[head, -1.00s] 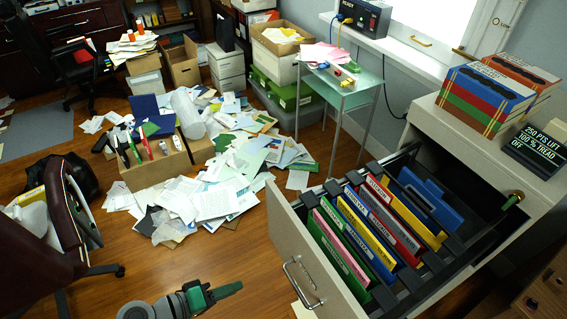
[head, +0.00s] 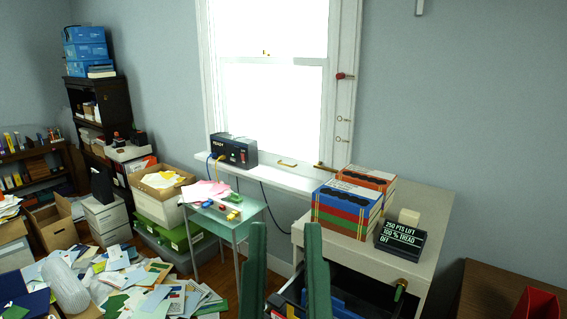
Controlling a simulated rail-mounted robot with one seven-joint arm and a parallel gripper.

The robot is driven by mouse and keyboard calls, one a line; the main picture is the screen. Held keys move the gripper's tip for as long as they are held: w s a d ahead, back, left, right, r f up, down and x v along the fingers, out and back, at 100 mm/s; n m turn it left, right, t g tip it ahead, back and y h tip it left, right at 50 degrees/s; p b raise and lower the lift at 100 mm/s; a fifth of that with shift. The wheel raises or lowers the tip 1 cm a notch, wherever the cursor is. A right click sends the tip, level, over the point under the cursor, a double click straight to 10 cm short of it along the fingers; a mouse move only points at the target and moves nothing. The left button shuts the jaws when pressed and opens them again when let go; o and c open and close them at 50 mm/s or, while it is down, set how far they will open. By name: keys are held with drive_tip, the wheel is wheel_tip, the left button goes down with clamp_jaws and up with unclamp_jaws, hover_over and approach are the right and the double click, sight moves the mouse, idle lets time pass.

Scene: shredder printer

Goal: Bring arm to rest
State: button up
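My gripper (head: 286,230) shows at the bottom centre of the head view. Its two green fingers point up and stand apart with a clear gap between them, so it is open. Nothing is held between the fingers. The rest of my arm is below the picture.
A glass side table (head: 232,229) stands left of the fingers. A black box (head: 233,150) sits on the windowsill. Papers (head: 120,285) litter the floor at lower left.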

wheel_tip(320, 180, up, 29)
drive_tip(key=p, duration=2.4)
drive_tip(key=shift+w+a, duration=0.2)
drive_tip(key=shift+a, duration=0.05)
drive_tip(key=shift+f, duration=0.1)
